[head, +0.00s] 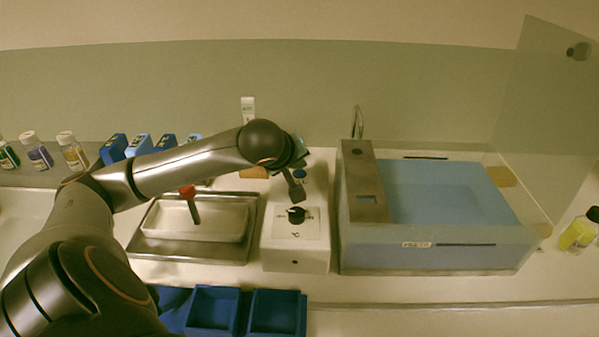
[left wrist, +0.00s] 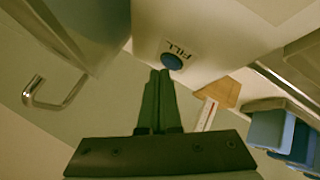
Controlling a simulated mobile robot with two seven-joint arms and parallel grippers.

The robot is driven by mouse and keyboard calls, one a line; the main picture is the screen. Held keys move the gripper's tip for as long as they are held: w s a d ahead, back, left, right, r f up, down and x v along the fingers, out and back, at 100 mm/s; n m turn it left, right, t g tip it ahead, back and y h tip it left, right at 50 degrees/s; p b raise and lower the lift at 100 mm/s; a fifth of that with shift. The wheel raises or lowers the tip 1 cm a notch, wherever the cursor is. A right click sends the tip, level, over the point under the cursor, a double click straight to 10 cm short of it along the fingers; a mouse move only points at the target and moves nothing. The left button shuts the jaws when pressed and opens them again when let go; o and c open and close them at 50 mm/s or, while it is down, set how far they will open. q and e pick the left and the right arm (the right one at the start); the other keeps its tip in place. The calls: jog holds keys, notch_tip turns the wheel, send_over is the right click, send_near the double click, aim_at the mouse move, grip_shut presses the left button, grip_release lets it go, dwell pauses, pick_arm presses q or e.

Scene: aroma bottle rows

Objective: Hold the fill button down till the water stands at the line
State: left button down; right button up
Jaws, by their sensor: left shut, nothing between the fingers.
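The white control box (head: 295,255) stands at the centre of the head view, with a black knob marked °C. Its round blue fill button (head: 300,172) is near the back; the left wrist view shows the button (left wrist: 172,61) beside the word FILL. My left gripper (head: 297,196) is shut and empty over the box. Its fingertips (left wrist: 160,73) appear close to the button; I cannot tell whether they touch. The clear bath (head: 440,258) to the right holds bluish water (head: 450,193). Dark line marks show on its front and back walls; the exact water level against them is unclear. My right gripper is out of view.
A metal tray with a white inner tray (head: 225,222) and a red-topped item (head: 188,192) lies left of the box. Blue bins (head: 213,310) stand in front. Bottles (head: 72,150) line the back left. A raised clear panel (head: 545,100) stands at right.

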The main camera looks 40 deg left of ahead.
pick_arm(q)
jog(key=shift+f+b, duration=0.4)
jog(key=shift+b, duration=0.15)
dwell(0.4)
dwell(0.9)
jog(key=shift+r+p, duration=0.45)
jog(key=shift+r, duration=0.4)
notch_tip(320, 180, up, 5)
jog(key=p, duration=0.3)
dwell(0.4)
